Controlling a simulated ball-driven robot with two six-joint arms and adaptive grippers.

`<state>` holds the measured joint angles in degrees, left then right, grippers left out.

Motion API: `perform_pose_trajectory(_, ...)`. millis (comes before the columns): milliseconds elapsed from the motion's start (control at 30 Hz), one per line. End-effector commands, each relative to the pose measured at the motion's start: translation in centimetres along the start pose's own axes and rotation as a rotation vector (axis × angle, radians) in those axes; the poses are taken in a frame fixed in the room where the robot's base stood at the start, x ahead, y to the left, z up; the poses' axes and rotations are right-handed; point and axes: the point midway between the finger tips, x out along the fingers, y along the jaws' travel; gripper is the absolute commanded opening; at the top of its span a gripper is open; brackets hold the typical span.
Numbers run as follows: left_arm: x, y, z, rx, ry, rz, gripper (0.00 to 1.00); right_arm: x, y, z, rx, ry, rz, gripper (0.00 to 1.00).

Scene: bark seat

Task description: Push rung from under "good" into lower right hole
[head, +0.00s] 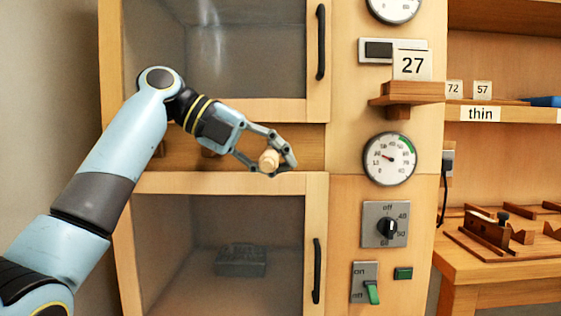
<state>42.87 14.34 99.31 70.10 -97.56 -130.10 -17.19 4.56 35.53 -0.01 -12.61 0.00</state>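My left gripper (279,160) comes in from the left and is in front of the wooden cabinet, level with the strip between its two glass doors. Its fingers are closed around a short, pale wooden piece, which looks like the rung (268,160). The rung shows nearly end-on, so its length is hard to tell. A "good" label and the seat with its lower right hole are not in view. My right gripper is not in view.
The cabinet has an upper door (220,50) and a lower door (220,240) with dark handles. Right of them are a dial (390,159), a knob panel (384,224) and a small shelf (406,94) bearing a "27" card. A "thin" label (480,114) and a workbench (500,268) stand farther right.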

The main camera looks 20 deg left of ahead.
Motion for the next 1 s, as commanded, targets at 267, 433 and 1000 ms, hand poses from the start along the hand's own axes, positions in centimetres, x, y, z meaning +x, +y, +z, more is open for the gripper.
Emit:
perform_pose_trajectory(267, 0.0, 0.0, 0.0, 0.001, 0.0, -0.001, 0.18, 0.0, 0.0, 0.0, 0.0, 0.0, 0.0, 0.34)
perform_pose_trajectory(433, 0.0, 0.0, 0.0, 0.001, 0.0, -0.001, 0.35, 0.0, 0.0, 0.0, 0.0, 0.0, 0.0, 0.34)
perform_pose_trajectory(1000, -4.5, 0.0, 0.1, 0.002, -0.004, 0.003, 0.35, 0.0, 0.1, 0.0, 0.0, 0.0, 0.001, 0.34)
